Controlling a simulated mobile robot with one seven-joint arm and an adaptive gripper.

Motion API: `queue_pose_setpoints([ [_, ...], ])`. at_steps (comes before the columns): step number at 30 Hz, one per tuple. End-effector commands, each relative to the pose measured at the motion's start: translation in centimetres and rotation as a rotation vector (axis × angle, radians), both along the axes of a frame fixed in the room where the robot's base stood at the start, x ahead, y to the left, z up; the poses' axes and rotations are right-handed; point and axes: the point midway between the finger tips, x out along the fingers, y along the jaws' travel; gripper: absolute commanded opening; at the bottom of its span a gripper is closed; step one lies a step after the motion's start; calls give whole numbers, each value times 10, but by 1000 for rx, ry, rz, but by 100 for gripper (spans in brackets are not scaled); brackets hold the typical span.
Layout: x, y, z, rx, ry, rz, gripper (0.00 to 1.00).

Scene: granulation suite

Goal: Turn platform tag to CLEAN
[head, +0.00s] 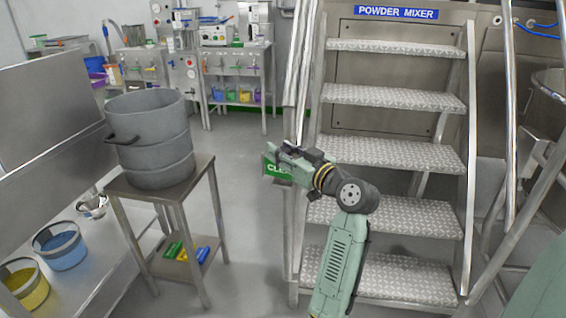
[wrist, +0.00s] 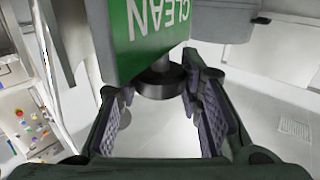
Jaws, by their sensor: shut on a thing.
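The platform tag (head: 270,168) is a green plate at the left side of the steps, and white letters "CLE" show on it in the head view. The fingers' contact is partly hidden. The arm covers the tag's right part in the head view.
Metal steps (head: 393,147) under a POWDER MIXER sign (head: 396,13) rise behind and right of my arm. A grey drum (head: 150,140) stands on a small steel table (head: 195,172) at left. Open floor (head: 245,220) lies between the table and the steps.

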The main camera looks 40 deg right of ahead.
Motion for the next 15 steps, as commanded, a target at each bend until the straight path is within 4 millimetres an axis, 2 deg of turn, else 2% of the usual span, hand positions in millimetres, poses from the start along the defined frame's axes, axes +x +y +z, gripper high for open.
queue_pose_setpoints([
  [6,0,0,-2,1,1,137,5],
  [15,0,1,-1,1,2,229,5],
])
